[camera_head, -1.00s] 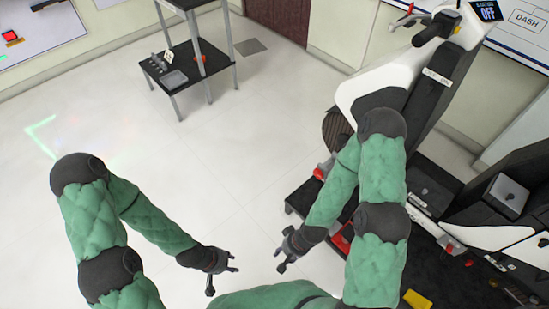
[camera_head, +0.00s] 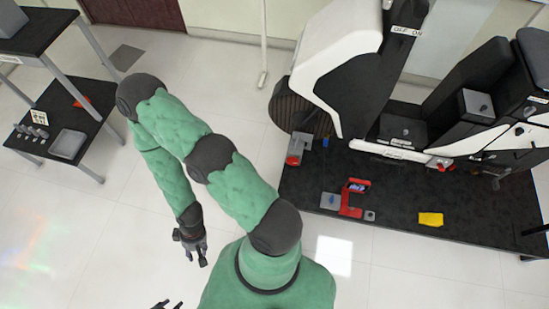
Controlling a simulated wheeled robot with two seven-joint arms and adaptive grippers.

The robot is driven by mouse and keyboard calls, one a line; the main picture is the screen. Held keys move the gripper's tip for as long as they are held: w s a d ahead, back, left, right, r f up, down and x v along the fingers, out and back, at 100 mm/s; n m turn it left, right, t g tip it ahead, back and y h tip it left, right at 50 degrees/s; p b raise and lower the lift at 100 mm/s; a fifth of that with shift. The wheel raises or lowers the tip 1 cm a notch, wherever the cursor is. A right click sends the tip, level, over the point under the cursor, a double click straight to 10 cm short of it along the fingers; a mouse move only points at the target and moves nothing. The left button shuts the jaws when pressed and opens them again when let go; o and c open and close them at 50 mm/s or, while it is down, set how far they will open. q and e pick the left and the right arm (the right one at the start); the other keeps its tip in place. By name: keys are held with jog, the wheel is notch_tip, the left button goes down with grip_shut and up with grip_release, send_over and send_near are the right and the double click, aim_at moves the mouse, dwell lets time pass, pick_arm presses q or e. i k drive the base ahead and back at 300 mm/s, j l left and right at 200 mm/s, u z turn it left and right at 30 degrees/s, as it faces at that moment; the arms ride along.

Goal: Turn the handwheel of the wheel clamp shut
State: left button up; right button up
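A grey and red block-like device (camera_head: 297,148) sits at the platform's left edge, beside the dark wheel (camera_head: 293,107) of the white and black vehicle. It looks like the wheel clamp, but its handwheel is too small to make out clearly.
The black platform (camera_head: 390,218) carries the vehicle (camera_head: 335,50). A red bracket-like tool (camera_head: 352,198), a grey block (camera_head: 330,201) and a yellow cloth-like piece (camera_head: 431,219) lie on it. A dark two-level table (camera_head: 95,118) stands at left. The floor between is clear.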

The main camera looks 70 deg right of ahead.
aim_at(291, 160)
jog(key=i+z, duration=0.55)
jog(key=z, duration=0.25)
jog(key=i+j+z, duration=0.1)
jog(key=i+z, duration=0.2)
jog(key=z, duration=0.15)
jog(key=i+l+z, duration=0.1)
jog(key=z, duration=0.35)
jog(key=i+z, duration=0.25)
jog(key=z, duration=0.15)
jog(key=i+z, duration=0.2)
jog(key=z, duration=0.25)
jog(key=i+j+z, duration=0.15)
jog(key=z, duration=0.25)
